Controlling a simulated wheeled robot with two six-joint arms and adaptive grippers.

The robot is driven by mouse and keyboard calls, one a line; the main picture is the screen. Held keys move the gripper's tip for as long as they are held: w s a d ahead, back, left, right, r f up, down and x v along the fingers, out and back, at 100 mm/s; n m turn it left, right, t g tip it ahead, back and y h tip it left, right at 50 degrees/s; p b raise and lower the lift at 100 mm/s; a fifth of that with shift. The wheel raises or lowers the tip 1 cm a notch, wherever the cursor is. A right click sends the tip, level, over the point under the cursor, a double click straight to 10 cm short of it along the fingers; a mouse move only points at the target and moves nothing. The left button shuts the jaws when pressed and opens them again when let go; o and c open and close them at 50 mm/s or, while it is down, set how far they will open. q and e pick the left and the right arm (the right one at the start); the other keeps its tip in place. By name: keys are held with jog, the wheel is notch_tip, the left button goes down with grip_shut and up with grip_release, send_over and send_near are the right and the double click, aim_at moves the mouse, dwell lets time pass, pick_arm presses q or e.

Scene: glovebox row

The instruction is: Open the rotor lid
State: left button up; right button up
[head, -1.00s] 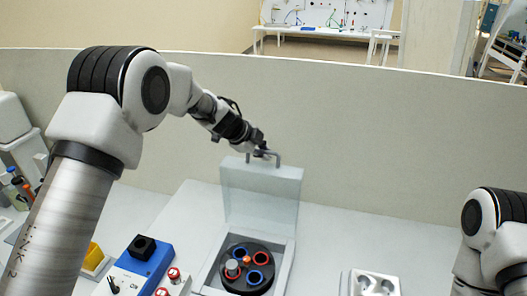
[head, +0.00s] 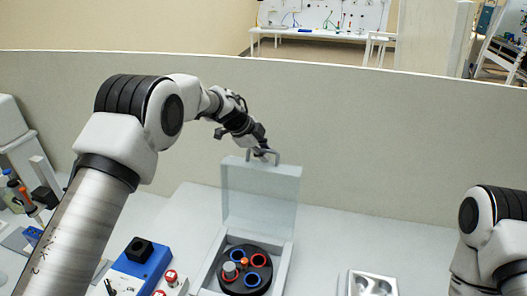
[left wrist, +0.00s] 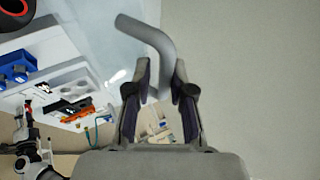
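The rotor lid (head: 258,205) is a pale translucent panel standing about upright at the back of its box (head: 284,262). A grey bar handle (head: 276,154) sits on its top edge. My left gripper (head: 261,153) is at that handle. Below the lid, the black rotor (head: 236,284) lies uncovered, with red and blue rings and a grey-capped tube (head: 230,269). My right gripper is out of view; only my right arm shows.
A white tray with round wells (head: 372,284) is to the right. A grey wall (head: 400,140) rises behind.

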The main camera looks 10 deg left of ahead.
pick_arm(q)
jog(key=shift+w, duration=0.1)
jog(key=v, duration=1.2)
jog(key=shift+f, duration=0.1)
